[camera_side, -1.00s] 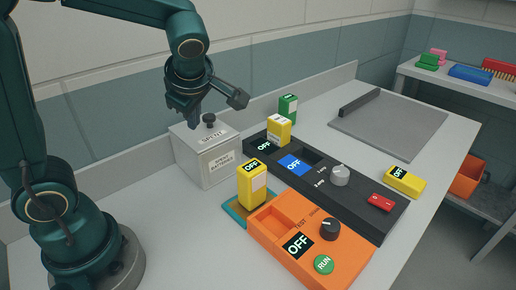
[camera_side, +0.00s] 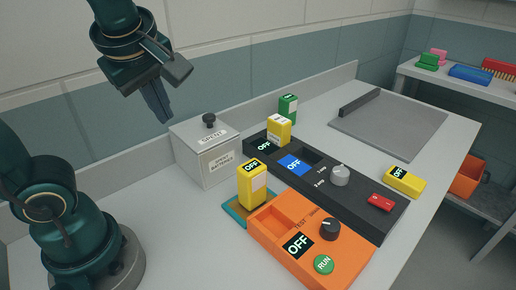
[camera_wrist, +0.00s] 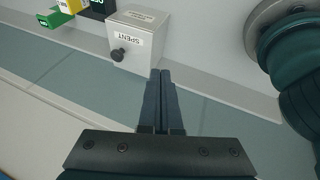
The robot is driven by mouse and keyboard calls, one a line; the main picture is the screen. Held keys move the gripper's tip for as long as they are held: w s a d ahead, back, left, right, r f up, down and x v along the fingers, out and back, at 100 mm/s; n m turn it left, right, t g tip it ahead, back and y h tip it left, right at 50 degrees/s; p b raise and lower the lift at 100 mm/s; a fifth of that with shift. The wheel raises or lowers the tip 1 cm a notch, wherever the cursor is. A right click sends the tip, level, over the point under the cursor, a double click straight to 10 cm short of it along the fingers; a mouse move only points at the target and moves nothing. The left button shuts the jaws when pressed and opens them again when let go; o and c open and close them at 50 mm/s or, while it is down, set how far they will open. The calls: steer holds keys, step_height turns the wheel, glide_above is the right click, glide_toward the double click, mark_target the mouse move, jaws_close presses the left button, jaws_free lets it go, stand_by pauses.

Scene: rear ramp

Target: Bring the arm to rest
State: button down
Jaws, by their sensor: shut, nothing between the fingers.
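My gripper (camera_side: 162,116) is in the air in the side view, up and to the left of the white box marked SPENT (camera_side: 207,155). Its fingers are together with nothing between them. In the wrist view my gripper (camera_wrist: 160,74) also shows closed fingers, and the SPENT box (camera_wrist: 137,42) stands just beyond the tips. The box's lid with its black knob (camera_side: 209,120) is on. My gripper does not touch anything that I can see.
An orange tester (camera_side: 345,255) and a black charger (camera_side: 350,195) lie on the bench. Yellow batteries (camera_side: 252,190) and a green one (camera_side: 288,106) stand around them. Another yellow battery (camera_side: 404,181) lies at the right. A grey board (camera_side: 400,130) is at the back.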

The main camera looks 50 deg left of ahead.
steer(key=s+d+f+m+t+h, duration=0.1)
steer(key=d+f+m+h, duration=0.1)
steer(key=m, duration=0.7)
steer(key=s+d+f+m+t+h, duration=0.1)
steer(key=d+f+m+h, duration=0.1)
steer(key=m, duration=0.8)
steer(key=shift+s+d+f, duration=0.3)
steer(key=shift+d+f, duration=0.55)
steer(key=shift+d, duration=0.4)
